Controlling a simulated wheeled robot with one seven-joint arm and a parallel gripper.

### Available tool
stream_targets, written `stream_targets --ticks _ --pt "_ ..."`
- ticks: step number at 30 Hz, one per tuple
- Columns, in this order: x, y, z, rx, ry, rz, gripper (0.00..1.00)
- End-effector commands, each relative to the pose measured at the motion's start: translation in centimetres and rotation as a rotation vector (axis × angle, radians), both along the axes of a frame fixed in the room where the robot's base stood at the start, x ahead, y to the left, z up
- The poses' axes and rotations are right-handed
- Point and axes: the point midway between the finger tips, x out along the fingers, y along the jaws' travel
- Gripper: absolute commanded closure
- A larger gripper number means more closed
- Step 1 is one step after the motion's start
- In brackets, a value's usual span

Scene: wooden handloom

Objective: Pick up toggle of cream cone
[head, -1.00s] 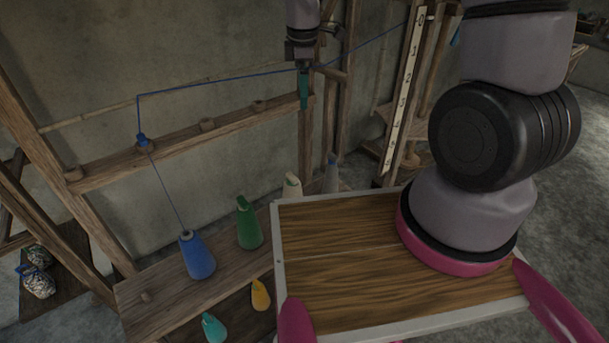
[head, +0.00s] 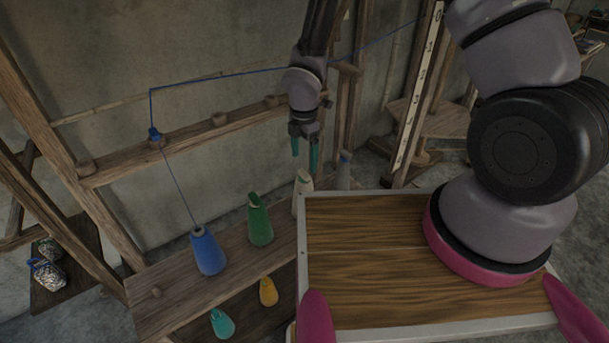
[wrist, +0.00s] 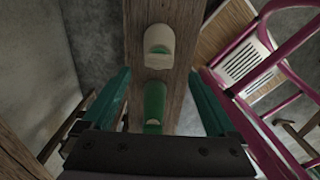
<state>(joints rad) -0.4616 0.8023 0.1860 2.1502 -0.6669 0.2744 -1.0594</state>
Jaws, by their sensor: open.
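The cream cone (head: 301,199) stands on the lower wooden shelf, its lower part hidden behind my tray's edge. In the wrist view the cream cone (wrist: 157,37) is ahead of the fingers, with a small green patch (wrist: 159,50) on it that may be its toggle; I cannot tell for sure. My gripper (head: 305,156) points down above the cream cone, open and empty. In the wrist view its teal fingers (wrist: 160,75) are spread apart, with the green cone (wrist: 154,103) showing between them. I see no contact with the cone.
The green cone (head: 260,222) and blue cone (head: 208,252) stand left on the same shelf (head: 165,297). A blue thread (head: 180,187) rises from the blue cone. Yellow (head: 268,292) and teal (head: 222,323) cones sit lower. A peg rail (head: 185,139) runs behind. A grey-white cone (head: 344,172) stands right.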

Motion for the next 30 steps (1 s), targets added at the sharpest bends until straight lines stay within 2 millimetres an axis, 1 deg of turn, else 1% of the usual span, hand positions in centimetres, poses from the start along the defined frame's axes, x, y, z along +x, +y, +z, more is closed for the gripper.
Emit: stream_targets --ticks 4,9,11,14,20,21,23,24,27,30 --pt "0.1 0.0 -1.6 -0.002 0.001 0.001 0.07" --pt "0.2 0.0 -4.2 -0.003 0.002 0.000 0.07" --pt "0.2 0.0 -4.8 -0.002 0.001 -0.001 0.07" --pt "0.3 -0.1 -5.2 -0.002 0.000 -0.001 0.07" --pt "0.3 -0.1 -5.2 -0.001 -0.001 -0.001 0.07" --pt "0.3 -0.1 -5.2 -0.001 -0.001 -0.001 0.23" --pt "0.3 -0.1 -5.2 -0.001 -0.001 -0.001 0.46" --pt "0.3 -0.1 -5.2 -0.001 -0.001 -0.001 0.61" --pt "0.3 -0.1 -5.2 -0.001 -0.001 -0.001 0.95" --pt "0.3 -0.1 -5.2 -0.001 -0.001 -0.001 0.95"
